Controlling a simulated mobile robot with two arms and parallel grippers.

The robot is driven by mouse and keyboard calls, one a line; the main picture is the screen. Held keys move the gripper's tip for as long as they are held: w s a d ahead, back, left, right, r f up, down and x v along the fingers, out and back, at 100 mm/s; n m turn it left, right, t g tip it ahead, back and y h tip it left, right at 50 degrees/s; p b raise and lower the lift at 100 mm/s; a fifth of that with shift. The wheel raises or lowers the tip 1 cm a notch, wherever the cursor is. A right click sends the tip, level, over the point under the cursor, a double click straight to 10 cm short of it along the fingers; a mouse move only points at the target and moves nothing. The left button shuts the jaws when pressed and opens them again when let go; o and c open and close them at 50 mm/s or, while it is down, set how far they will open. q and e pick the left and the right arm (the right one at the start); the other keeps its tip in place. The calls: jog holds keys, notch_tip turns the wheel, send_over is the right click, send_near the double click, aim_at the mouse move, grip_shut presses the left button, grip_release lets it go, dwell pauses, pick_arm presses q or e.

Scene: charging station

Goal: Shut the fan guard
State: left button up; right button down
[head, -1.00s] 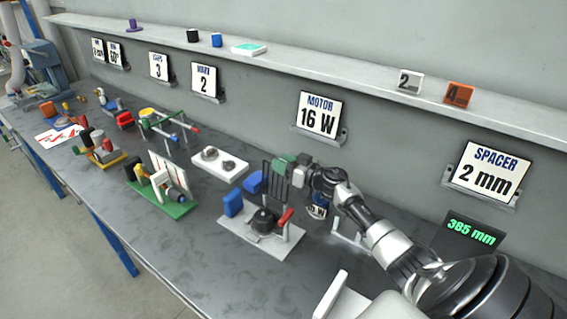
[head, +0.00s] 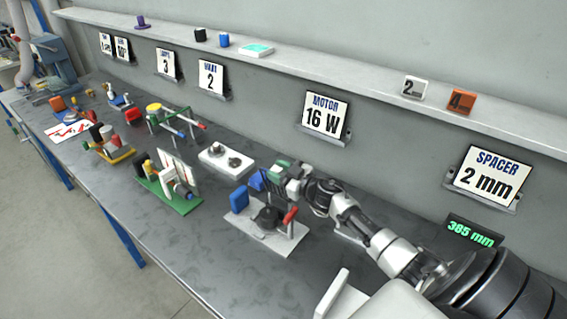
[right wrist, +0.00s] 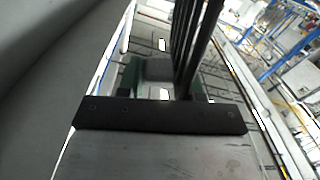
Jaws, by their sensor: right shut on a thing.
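The fan unit is a dark round fan (head: 268,218) on a white base plate (head: 252,240), with a red handle (head: 290,214) on its right and a blue block (head: 239,199) on its left. My right gripper (head: 276,178) is above the back of the fan, with green fingertips, shut on the black barred guard. The guard (head: 268,188) is mostly hidden in the head view; it stands raised behind the fan, its exact tilt unclear. In the right wrist view its dark bars (right wrist: 195,45) rise between the fingers. My left gripper is not in view.
A white plate with small round parts (head: 226,160) and a green-based fixture (head: 182,200) stand to the left. A wall shelf (head: 300,65) runs behind, above a MOTOR 16 W sign (head: 326,116). The bench's front area is clear.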

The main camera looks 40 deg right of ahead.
jog(key=shift+s+a+n, duration=0.2)
jog(key=shift+a+n, duration=0.3)
jog(key=shift+a, duration=0.15)
jog(key=shift+s+a+f+p, duration=0.25)
jog(key=shift+a+f+p, duration=0.2)
jog(key=shift+a, duration=0.2)
jog(key=c, duration=1)
grip_release()
jog(key=shift+f, duration=0.1)
jog(key=shift+c, duration=0.2)
jog(key=o, duration=0.3)
jog(key=shift+w, duration=0.1)
